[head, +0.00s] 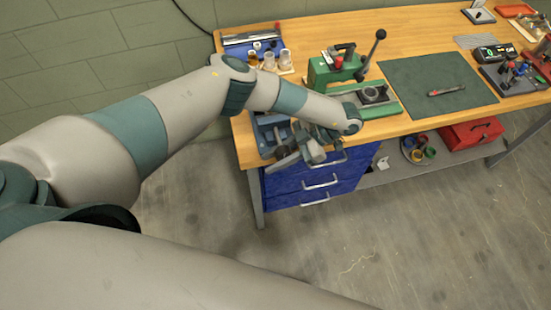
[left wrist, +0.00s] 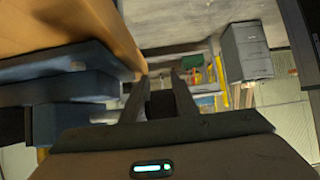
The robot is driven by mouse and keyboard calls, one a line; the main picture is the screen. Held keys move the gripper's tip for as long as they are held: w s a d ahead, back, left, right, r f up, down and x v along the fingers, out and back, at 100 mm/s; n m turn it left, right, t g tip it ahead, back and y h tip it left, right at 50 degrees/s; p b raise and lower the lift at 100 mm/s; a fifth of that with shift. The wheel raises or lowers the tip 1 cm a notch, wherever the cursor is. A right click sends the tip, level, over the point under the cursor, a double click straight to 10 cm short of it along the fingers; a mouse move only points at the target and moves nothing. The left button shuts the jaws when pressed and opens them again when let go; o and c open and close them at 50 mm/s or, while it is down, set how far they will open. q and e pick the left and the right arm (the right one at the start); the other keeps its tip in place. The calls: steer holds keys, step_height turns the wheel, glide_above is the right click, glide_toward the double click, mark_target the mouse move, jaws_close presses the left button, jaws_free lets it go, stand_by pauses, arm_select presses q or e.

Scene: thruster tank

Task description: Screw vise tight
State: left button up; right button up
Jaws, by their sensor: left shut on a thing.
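The blue-grey vise (head: 268,133) is fixed at the front left corner of the workbench, partly hidden by my left arm and hand. In the left wrist view its blue body (left wrist: 70,75) fills the left side. My left gripper (head: 292,152) is at the front of the vise, just off the bench edge. In the left wrist view, the two fingers of my left gripper (left wrist: 159,88) stand around a dark piece (left wrist: 160,103), which looks like part of the vise handle. The gap between the vise jaws cannot be made out. My right gripper is not in view.
The wooden workbench (head: 420,35) carries a green press (head: 335,68), a dark green mat (head: 425,85) and small cups (head: 268,60). Blue drawers (head: 310,185) are below the vise. A red toolbox (head: 472,133) is on the lower shelf. The floor in front is clear.

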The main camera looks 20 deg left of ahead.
arm_select(q)
steer(key=shift+s+g+y+b, duration=0.45)
steer(key=shift+g+y, duration=0.25)
steer(key=shift+y, duration=0.3)
steer(key=shift+s+r, duration=0.1)
steer(key=o, duration=0.9)
steer(key=shift+d+r, duration=0.1)
steer(key=shift+r, duration=0.1)
steer(key=shift+w+a+r, duration=0.1)
steer(key=shift+w+a, duration=0.1)
